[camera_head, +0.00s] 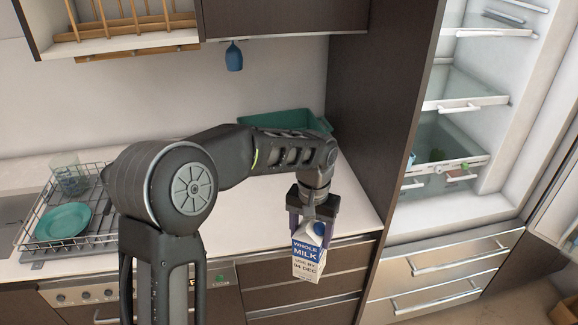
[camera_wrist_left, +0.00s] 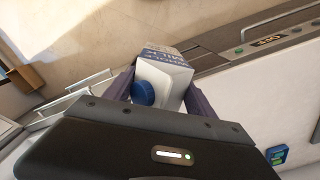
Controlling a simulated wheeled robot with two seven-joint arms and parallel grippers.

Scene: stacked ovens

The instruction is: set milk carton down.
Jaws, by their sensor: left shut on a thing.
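The milk carton (camera_head: 307,256) is white and blue with "WHOLE MILK" lettering. My left gripper (camera_head: 313,222) is shut on its top part. The carton hangs roughly upright, slightly tilted, in front of the counter's front edge and drawers in the head view. In the left wrist view the carton (camera_wrist_left: 163,78) sits between the two fingers (camera_wrist_left: 160,90), with its blue cap towards the camera. I cannot see anything under the carton touching it. My right gripper is not in view.
The white counter (camera_head: 262,205) has clear room left of the gripper. A green tray (camera_head: 285,121) stands at the back. A dish rack (camera_head: 35,225) with a teal plate (camera_head: 63,220) is at left. The open fridge (camera_head: 470,130) with glass shelves is at right, above drawers (camera_head: 445,265).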

